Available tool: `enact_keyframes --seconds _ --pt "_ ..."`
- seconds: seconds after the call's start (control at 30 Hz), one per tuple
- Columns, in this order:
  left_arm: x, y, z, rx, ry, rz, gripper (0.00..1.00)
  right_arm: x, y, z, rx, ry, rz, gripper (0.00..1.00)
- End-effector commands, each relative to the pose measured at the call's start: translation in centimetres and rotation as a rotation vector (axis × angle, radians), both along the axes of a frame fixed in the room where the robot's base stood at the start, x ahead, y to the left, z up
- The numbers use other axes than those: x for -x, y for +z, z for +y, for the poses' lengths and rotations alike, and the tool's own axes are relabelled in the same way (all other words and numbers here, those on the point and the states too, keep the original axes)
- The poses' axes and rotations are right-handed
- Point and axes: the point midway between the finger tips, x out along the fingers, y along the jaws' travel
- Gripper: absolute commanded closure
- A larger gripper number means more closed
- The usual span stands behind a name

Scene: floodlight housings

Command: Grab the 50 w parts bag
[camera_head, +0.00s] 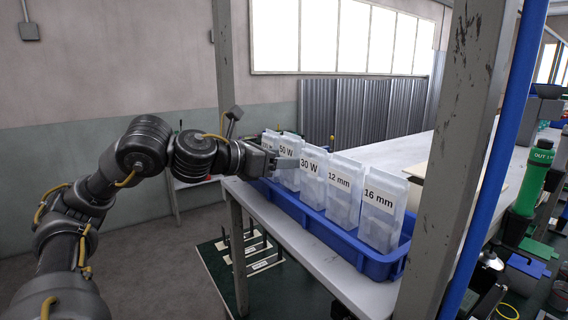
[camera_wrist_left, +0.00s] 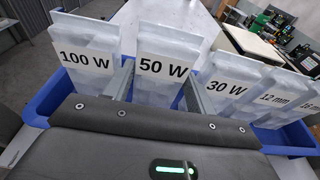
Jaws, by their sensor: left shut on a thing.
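The 50 W parts bag (camera_head: 288,151) is a clear bag with a white label, standing upright in a blue bin (camera_head: 340,246) on the bench. It also shows at the centre of the left wrist view (camera_wrist_left: 165,68). My left gripper (camera_head: 284,163) reaches in from the left, with one finger on each side of this bag, and is shut on it. The bag still sits in the row, between the 100 W bag (camera_wrist_left: 88,62) and the 30 W bag (camera_wrist_left: 228,88). Its lower part is hidden by the gripper. My right gripper is not in view.
The 12 mm bag (camera_head: 341,190) and the 16 mm bag (camera_head: 380,210) stand further along the bin. A grey post (camera_head: 462,150) and a blue pipe (camera_head: 505,160) rise at the right. A green tube (camera_head: 530,180) stands beyond. The bench top behind the bin is mostly clear.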

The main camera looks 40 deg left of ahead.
Motion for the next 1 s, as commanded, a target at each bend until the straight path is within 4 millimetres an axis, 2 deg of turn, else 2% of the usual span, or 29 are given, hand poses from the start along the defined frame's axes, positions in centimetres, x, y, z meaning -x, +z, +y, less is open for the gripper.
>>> enact_keyframes --seconds 0.37,0.63,0.8,1.0 --pt "0.0 7.0 -0.1 0.003 -0.003 -0.008 0.69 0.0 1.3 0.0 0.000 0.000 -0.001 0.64" --pt "0.1 13.3 0.0 0.002 -0.001 -0.007 0.69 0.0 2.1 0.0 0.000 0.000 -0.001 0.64" --pt "0.1 15.6 0.0 0.001 0.000 -0.004 0.69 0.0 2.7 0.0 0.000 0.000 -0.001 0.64" --pt "0.0 17.0 0.0 0.002 0.000 -0.002 0.69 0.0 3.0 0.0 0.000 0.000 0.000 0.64"
